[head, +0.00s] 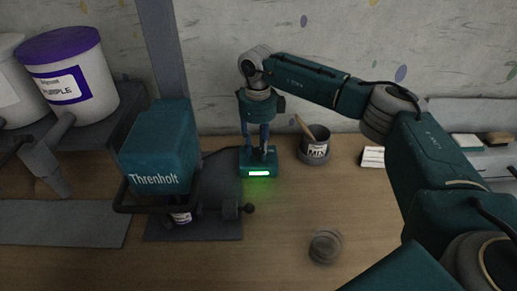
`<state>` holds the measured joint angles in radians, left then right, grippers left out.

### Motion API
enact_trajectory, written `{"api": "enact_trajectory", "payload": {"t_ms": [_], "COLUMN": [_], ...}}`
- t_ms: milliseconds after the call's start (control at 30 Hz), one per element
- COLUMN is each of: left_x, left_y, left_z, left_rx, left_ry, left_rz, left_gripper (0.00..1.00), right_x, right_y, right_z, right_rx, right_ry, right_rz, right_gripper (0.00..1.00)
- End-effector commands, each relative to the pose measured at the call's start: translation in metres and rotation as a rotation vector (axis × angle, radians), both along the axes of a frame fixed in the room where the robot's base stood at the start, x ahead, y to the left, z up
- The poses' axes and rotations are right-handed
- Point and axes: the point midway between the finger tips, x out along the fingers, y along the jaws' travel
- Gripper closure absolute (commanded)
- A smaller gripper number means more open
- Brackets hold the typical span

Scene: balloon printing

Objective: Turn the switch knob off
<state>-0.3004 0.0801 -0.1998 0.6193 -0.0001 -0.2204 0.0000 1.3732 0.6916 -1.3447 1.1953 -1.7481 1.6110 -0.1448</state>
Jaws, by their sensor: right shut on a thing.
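The switch is a small teal box (259,161) on the wooden table, in the middle of the head view. A lit green-white indicator (259,173) shows on its front and casts green light on the table. My right gripper (263,150) points straight down over the box and is shut on the switch knob at its top. The knob itself is mostly hidden by the fingers, so I cannot tell its angle. My left gripper is not in view.
The teal "Threnholt" machine (160,150) with a dark handle stands close left. A dark cup labelled "MIX" (316,148) holds a stick just right. A purple-lidded bucket (72,85) stands at upper left.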

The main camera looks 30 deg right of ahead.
Motion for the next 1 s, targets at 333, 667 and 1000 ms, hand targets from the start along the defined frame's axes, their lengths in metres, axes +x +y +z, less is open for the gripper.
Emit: {"api": "enact_trajectory", "payload": {"t_ms": [333,667,1000], "left_x": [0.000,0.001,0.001], "left_y": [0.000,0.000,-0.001], "left_z": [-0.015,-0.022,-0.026], "left_rx": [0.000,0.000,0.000], "left_ry": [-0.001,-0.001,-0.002], "left_rz": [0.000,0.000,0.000], "left_gripper": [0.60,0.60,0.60], "right_x": [0.005,0.003,0.003], "right_y": [0.003,0.005,0.006], "right_z": [0.004,0.005,0.006], "right_rx": [0.005,0.005,0.004], "right_ry": [-0.020,-0.021,-0.021], "right_rz": [0.329,0.594,0.743], "right_gripper": [0.96,0.96,0.96]}}
